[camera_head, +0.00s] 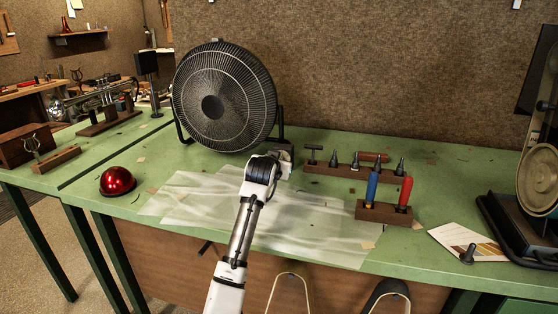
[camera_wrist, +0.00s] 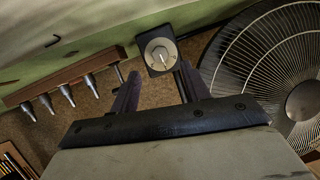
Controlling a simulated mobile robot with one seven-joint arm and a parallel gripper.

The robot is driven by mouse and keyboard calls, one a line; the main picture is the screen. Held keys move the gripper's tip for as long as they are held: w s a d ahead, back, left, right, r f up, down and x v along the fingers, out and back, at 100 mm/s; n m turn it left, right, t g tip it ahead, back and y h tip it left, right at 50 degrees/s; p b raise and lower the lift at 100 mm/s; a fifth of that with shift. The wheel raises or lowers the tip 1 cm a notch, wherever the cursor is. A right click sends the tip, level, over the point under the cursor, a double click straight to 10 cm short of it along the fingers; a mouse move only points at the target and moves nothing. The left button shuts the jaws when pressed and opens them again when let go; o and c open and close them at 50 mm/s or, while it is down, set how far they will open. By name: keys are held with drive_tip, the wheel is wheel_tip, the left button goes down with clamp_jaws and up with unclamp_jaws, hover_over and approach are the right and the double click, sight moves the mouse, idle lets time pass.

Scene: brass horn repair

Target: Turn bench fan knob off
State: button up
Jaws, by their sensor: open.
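The black bench fan (camera_head: 222,97) stands at the back of the green bench, and its round grille (camera_wrist: 275,65) fills the right of the wrist view. The fan knob (camera_wrist: 160,54) is a pale round dial with a pointer on a small dark box, seen at the upper middle of the wrist view. My gripper (camera_wrist: 158,80) is open and empty, its two dark fingers pointing toward the knob, which shows between and just beyond the fingertips. In the head view my wrist covers most of the knob box (camera_head: 285,153), at the right of the fan's base. Whether a finger touches the knob cannot be told.
A wooden rack (camera_head: 330,171) with several metal tips stands right of the knob box. A block (camera_head: 375,213) holds a blue and a red screwdriver nearer the front. A red dome (camera_head: 117,181) sits at left. Translucent sheets (camera_head: 185,205) lie on the bench under my arm.

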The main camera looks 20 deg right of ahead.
drive_tip(key=shift+p+x, duration=0.5)
drive_tip(key=shift+x, duration=2.45)
drive_tip(key=c, duration=1)
